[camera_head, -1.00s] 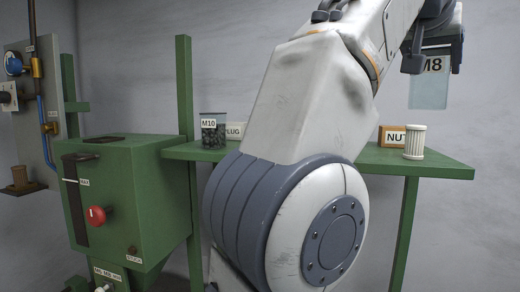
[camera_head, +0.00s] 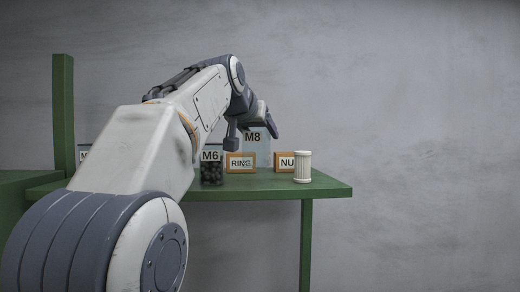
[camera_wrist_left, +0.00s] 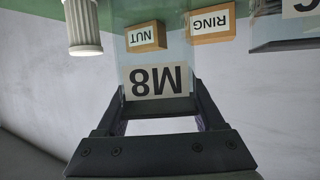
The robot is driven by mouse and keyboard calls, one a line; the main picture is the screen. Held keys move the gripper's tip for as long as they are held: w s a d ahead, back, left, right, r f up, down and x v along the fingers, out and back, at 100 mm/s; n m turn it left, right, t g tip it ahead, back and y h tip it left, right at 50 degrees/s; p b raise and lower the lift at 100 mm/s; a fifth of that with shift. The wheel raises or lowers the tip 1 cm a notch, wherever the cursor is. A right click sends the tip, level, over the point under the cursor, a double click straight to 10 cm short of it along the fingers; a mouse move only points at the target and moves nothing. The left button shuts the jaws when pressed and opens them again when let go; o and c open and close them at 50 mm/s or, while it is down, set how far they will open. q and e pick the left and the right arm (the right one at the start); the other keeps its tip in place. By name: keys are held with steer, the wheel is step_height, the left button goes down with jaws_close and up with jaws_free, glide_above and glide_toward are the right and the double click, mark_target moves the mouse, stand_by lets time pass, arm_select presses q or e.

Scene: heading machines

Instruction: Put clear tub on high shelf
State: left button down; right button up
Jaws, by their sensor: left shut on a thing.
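The clear tub with an M8 label (camera_head: 258,153) is pale and see-through, hanging from my left gripper (camera_head: 255,122) over the green shelf (camera_head: 262,185), between the RING and NUT blocks in the picture. In the left wrist view the M8 tub (camera_wrist_left: 178,58) appears upside down, with its rim between the two dark fingers of my left gripper (camera_wrist_left: 158,100). The gripper is shut on the tub. I cannot tell whether its bottom touches the shelf. My right gripper is not in view.
On the shelf stand an M6 tub of dark pieces (camera_head: 212,173), a RING block (camera_head: 240,163), a NUT block (camera_head: 287,161) and a white ribbed cylinder (camera_head: 303,168). Bare shelf shows at the right end (camera_head: 333,187). A grey wall (camera_head: 420,120) is behind.

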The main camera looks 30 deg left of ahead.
mark_target(260, 149)
arm_select(q)
steer(key=shift+f, duration=1.9)
steer(key=shift+f+b, duration=0.15)
steer(key=shift+b, duration=0.15)
jaws_free()
steer(key=shift+f, duration=0.1)
